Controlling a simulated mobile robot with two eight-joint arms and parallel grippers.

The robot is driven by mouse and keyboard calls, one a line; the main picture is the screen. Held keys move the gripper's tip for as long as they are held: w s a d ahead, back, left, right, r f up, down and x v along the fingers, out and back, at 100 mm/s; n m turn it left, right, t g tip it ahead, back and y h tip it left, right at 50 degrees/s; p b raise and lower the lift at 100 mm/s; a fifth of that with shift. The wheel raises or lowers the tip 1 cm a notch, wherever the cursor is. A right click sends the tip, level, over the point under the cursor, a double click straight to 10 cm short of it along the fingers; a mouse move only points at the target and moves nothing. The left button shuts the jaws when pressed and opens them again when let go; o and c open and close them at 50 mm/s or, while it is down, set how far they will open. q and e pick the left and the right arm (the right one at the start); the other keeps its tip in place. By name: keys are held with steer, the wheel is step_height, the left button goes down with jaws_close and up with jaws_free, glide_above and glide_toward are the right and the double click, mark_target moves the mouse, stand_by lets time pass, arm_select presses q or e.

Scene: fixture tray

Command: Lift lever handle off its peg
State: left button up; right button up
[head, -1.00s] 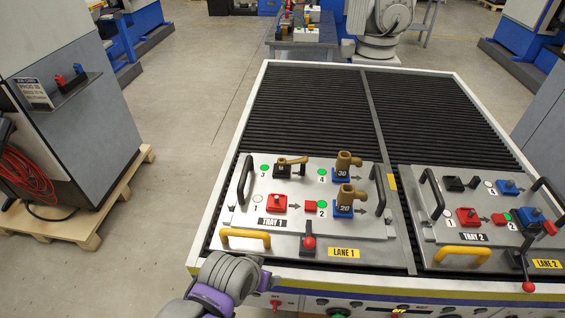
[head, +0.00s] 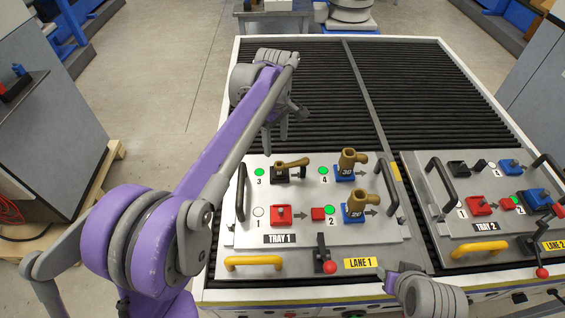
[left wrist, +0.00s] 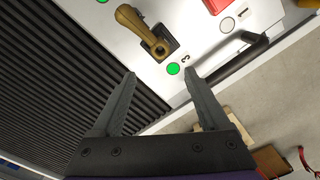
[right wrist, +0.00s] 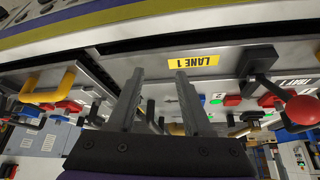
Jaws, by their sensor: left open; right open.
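The bronze lever handle (head: 292,163) sits on its black block (head: 281,175) at spot 3, back left of TRAY 1 (head: 244,225). In the left wrist view the handle (left wrist: 133,22) lies beyond the fingertips, with the green dot of spot 3 nearer. My left gripper (head: 275,138) is open and empty, above the belt just behind the tray's back left corner, apart from the handle. My right gripper (head: 395,277) is open and empty at the tray's front edge, right of the LANE 1 label; its fingers (right wrist: 158,75) show apart in the right wrist view.
Two bronze fittings (head: 349,163) stand on blue blocks at the tray's right. TRAY 2 (head: 444,228) is at right. The belt (head: 330,85) behind is clear.

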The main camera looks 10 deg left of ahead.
mark_target(279, 165)
arm_select(q)
steer(key=f, duration=0.4)
steer(key=shift+s+d, duration=0.1)
steer(key=shift+s, duration=0.2)
steer(key=shift+d+f, duration=0.2)
steer(key=shift+f, duration=1.25)
steer(key=shift+d+f, duration=0.2)
steer(key=shift+f, duration=1.25)
jaws_close()
